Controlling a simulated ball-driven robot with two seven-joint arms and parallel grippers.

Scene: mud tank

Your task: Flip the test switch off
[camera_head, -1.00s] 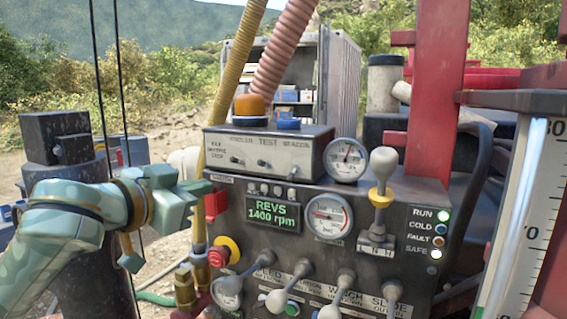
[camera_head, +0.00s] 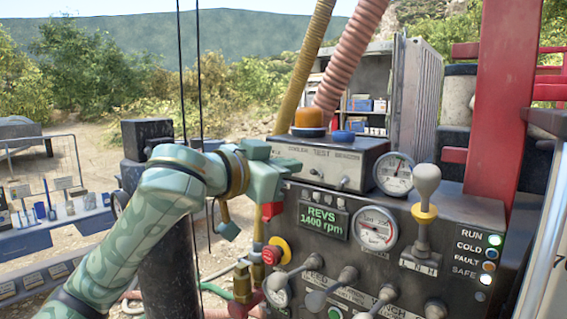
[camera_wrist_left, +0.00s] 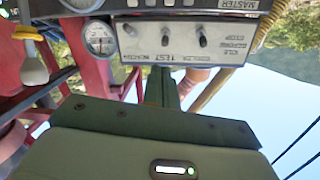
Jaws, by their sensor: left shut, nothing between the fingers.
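The test switch (camera_head: 317,172) is the middle of three small toggles on the front of a grey box on the control panel, under a TEST label. In the left wrist view the box is upside down and the test switch (camera_wrist_left: 174,38) shows between its two neighbours; its on or off position is too small to tell. My left gripper (camera_head: 292,165) is shut and empty, just left of the test switch in the head view. In the left wrist view its green fingers (camera_wrist_left: 163,82) reach toward the TEST label. Contact cannot be told. My right gripper is out of view.
An orange beacon (camera_head: 308,118) and a blue cap sit on the box. A round gauge (camera_head: 394,173) and a tall grey-knobbed lever (camera_head: 426,190) stand to its right. Below are a red-and-yellow stop button (camera_head: 273,252) and several levers. Thick hoses rise behind.

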